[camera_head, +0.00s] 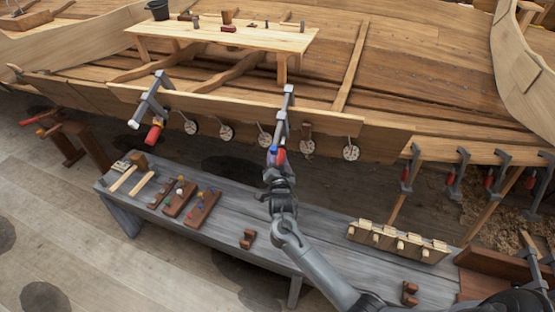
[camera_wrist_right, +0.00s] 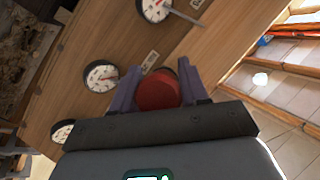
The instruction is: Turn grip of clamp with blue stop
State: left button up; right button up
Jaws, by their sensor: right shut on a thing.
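The clamp with the blue stop (camera_head: 286,102) hangs on the edge of the hull plank near the middle of the head view, tilted slightly. Its blue part and red grip (camera_head: 281,155) show just above my right gripper (camera_head: 278,167). In the right wrist view, the round red grip end (camera_wrist_right: 157,91) sits between the two fingers of my right gripper (camera_wrist_right: 159,99), which is shut on it. The grip's far side is hidden by the gripper. My left gripper is not in view.
Another clamp (camera_head: 151,98) with a red grip hangs to the left. Several round dials (camera_head: 226,132) line the plank. A grey bench (camera_head: 320,232) below carries wooden blocks, tools and a clothespin-like rack (camera_head: 398,242). More clamps (camera_head: 455,175) hang at the right.

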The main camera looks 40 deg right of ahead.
jog(key=shift+r+n+g+p, duration=0.2)
jog(key=shift+n+g+p, duration=0.15)
jog(key=shift+p, duration=0.55)
jog(key=shift+n+g+h+p, duration=0.45)
jog(key=shift+g+p, duration=0.1)
jog(key=shift+p, duration=0.6)
jog(key=shift+s+f+n+g+h+p, duration=0.15)
jog(key=shift+n+g+h+p, duration=0.2)
jog(key=shift+n+g+p, duration=0.35)
jog(key=shift+d+f+n+g+h, duration=0.15)
jog(key=shift+n+g+h, duration=0.45)
jog(key=shift+g, duration=0.4)
jog(key=o, duration=1)
jog(key=shift+c, duration=0.2)
jog(key=shift+s, duration=0.1)
